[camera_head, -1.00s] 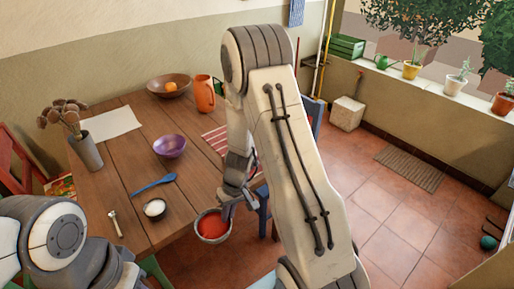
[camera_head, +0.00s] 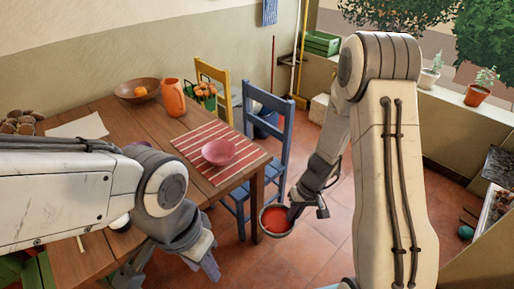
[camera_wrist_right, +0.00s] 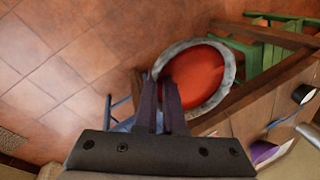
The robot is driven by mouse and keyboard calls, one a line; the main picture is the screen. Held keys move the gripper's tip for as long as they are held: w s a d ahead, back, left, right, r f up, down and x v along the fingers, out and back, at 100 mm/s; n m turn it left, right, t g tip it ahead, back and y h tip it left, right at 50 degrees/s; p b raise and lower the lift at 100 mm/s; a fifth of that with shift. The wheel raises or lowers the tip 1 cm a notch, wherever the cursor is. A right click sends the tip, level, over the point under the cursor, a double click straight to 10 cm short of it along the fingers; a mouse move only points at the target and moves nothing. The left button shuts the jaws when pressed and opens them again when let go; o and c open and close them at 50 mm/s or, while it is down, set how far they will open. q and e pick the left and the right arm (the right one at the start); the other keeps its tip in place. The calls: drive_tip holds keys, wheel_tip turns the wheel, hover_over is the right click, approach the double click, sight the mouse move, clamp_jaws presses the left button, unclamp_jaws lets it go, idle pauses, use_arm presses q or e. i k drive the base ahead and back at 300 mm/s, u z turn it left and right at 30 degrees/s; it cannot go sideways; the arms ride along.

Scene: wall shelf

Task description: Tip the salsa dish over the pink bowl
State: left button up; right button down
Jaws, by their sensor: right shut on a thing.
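The salsa dish (camera_head: 276,221) is a grey-rimmed round dish with red salsa in it. It is roughly level, in the air over the floor beyond the table's right edge. My right gripper (camera_head: 295,210) is shut on its rim; the right wrist view shows both dark fingers (camera_wrist_right: 160,100) at the rim of the dish (camera_wrist_right: 228,75). The pink bowl (camera_head: 218,152) stands upright on the striped mat, up and left of the dish and apart from it. My left gripper (camera_head: 205,262) hangs near the table's front edge; its fingers are unclear.
The bowl's red-and-white striped mat (camera_head: 190,143) lies on the wooden table (camera_head: 150,128). A blue chair (camera_head: 268,135) and a yellow chair (camera_head: 212,70) stand beside it. An orange pitcher (camera_head: 172,98) and a brown fruit bowl (camera_head: 138,98) are farther back. My left arm hides the table's near left.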

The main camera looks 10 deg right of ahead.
sight(220, 153)
drive_tip(key=z, duration=1.4)
drive_tip(key=i, duration=0.85)
drive_tip(key=u, duration=3.3)
